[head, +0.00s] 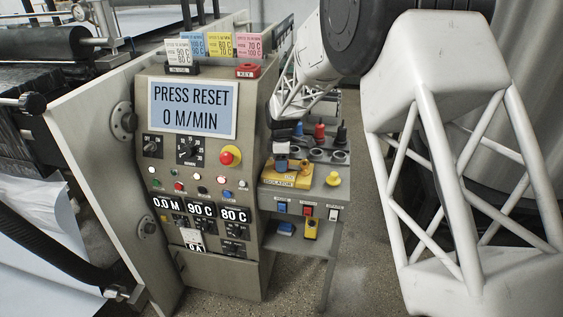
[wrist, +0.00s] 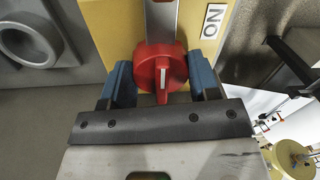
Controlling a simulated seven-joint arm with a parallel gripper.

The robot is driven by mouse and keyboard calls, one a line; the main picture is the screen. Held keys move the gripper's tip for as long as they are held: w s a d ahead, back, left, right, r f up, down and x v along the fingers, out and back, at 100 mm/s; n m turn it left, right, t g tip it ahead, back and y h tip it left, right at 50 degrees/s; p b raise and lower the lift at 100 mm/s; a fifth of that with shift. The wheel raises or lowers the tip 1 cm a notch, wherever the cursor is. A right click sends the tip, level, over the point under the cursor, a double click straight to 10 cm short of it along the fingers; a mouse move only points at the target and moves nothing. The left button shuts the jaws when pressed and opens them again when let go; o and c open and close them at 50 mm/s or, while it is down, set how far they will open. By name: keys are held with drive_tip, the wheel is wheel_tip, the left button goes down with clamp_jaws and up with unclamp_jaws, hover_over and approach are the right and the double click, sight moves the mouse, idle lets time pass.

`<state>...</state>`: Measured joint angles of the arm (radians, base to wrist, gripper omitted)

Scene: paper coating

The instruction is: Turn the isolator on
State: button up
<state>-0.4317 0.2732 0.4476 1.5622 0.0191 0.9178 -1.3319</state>
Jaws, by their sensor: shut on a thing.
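The isolator is a yellow box (head: 290,176) on the side shelf of the machine in the head view. In the wrist view its yellow face (wrist: 110,28) carries a red knob (wrist: 161,62) with a white line that runs up and down in the picture. A white ON label (wrist: 213,21) is on the face, up and to the right of the knob. My gripper (head: 281,162) is over the isolator and hides the knob in the head view. In the wrist view, its blue fingers (wrist: 161,78) are on both sides of the knob, shut on it.
The control panel, with a display (head: 193,107) reading PRESS RESET and 0 M/MIN, stands left of the isolator. A yellow button (head: 333,179) is to its right, and several round holders are behind it. Small switches (head: 307,211) are on the shelf front below.

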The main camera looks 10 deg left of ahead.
drive_tip(key=o, duration=1.3)
drive_tip(key=shift+w+r, duration=0.15)
drive_tip(key=shift+r, duration=1.8)
drive_tip(key=shift+w+r, duration=0.1)
drive_tip(key=shift+r, duration=1.85)
